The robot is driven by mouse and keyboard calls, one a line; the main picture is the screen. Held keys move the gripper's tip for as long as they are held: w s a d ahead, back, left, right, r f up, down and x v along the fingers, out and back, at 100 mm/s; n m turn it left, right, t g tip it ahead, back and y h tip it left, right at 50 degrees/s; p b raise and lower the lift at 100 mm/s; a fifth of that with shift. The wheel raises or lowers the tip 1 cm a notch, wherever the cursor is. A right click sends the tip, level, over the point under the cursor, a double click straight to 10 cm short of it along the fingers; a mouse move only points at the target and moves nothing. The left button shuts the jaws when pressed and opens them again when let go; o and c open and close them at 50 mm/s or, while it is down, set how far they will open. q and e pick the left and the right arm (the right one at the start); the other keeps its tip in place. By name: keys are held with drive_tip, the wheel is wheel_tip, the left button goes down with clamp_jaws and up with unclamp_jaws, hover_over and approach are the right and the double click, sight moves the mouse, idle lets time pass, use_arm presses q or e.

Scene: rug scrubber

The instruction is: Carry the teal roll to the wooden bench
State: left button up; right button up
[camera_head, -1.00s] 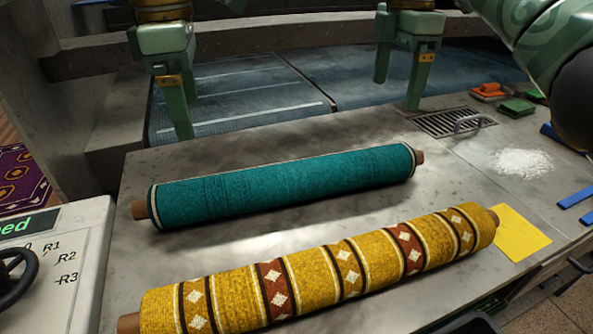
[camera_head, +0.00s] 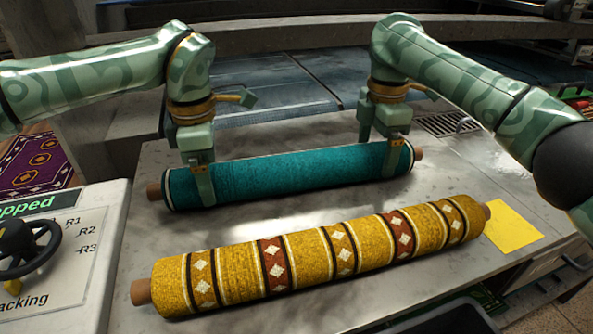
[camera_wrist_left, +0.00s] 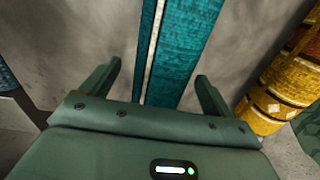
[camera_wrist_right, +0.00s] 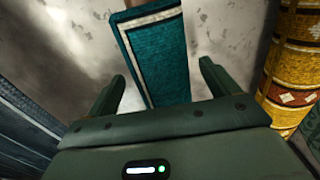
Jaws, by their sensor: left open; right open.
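The teal roll (camera_head: 290,172), with pale-edged ends and brown core tips, lies on the metal table (camera_head: 235,236). My left gripper (camera_head: 188,170) is open around its left end, one finger in front of it. My right gripper (camera_head: 378,150) is open around its right end, also with one finger in front. The left wrist view shows the teal roll (camera_wrist_left: 180,50) between two spread fingers. The right wrist view shows the roll's white-striped end (camera_wrist_right: 157,55) between two spread fingers. Far fingertips are partly hidden behind the roll. I cannot make out a wooden bench.
A yellow patterned roll (camera_head: 320,257) lies in front of the teal one, with bare metal between. A yellow sheet (camera_head: 512,230) lies at its right. A control panel with a black wheel (camera_head: 25,248) stands at left. A drain grate (camera_head: 447,124) is at the back right.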

use_arm(q)
drive_tip(key=shift+s+f, duration=0.1)
drive_tip(key=shift+f, duration=1.4)
use_arm(e)
drive_tip(key=shift+f, duration=1.5)
use_arm(q)
drive_tip(key=shift+r, duration=0.1)
drive_tip(key=c, duration=1.7)
use_arm(e)
drive_tip(key=shift+r, duration=0.1)
drive_tip(key=c, duration=1.7)
